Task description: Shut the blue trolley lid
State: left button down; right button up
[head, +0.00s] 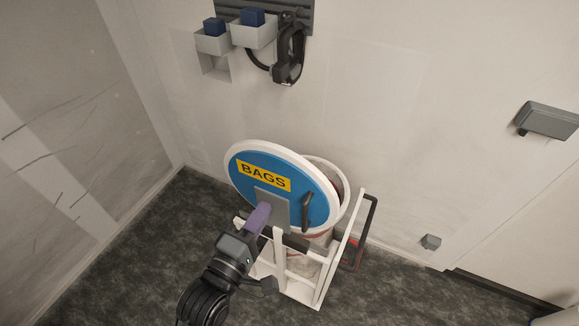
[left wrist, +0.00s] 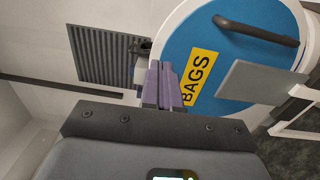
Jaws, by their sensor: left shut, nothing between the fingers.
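The blue trolley lid (head: 284,172) is a round disc with a white rim, a yellow BAGS label, a grey plate and a black handle (head: 306,212). It stands tilted up off the white ring of the trolley (head: 346,187), with part of the opening showing behind it at the right. My left gripper (head: 264,207) is shut and empty, its purple fingers at the grey plate low on the lid; I cannot tell if they touch. In the left wrist view the lid (left wrist: 228,52) fills the upper right, beside the shut fingers (left wrist: 162,82). My right gripper is out of view.
A grey slatted wall panel (head: 290,18) holds light bins with dark blue items and a black hanging device (head: 289,52). A grey box (head: 549,120) is on the right wall. Walls stand close behind the trolley; dark floor (head: 130,270) is clear at the left.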

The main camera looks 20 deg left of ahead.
aim_at(295, 159)
pick_arm(q)
jog(key=shift+w+d+r+p, duration=0.1)
jog(key=shift+w+d+p, duration=0.45)
jog(key=shift+w, duration=1.65)
jog(key=shift+w+d+r+p, duration=0.2)
jog(key=shift+w+p, duration=0.7)
jog(key=shift+w, duration=1.3)
jog(key=shift+w+d+r+p, duration=0.1)
jog(key=shift+w+d+p, duration=0.5)
jog(key=shift+w, duration=1.6)
jog(key=shift+a, duration=0.2)
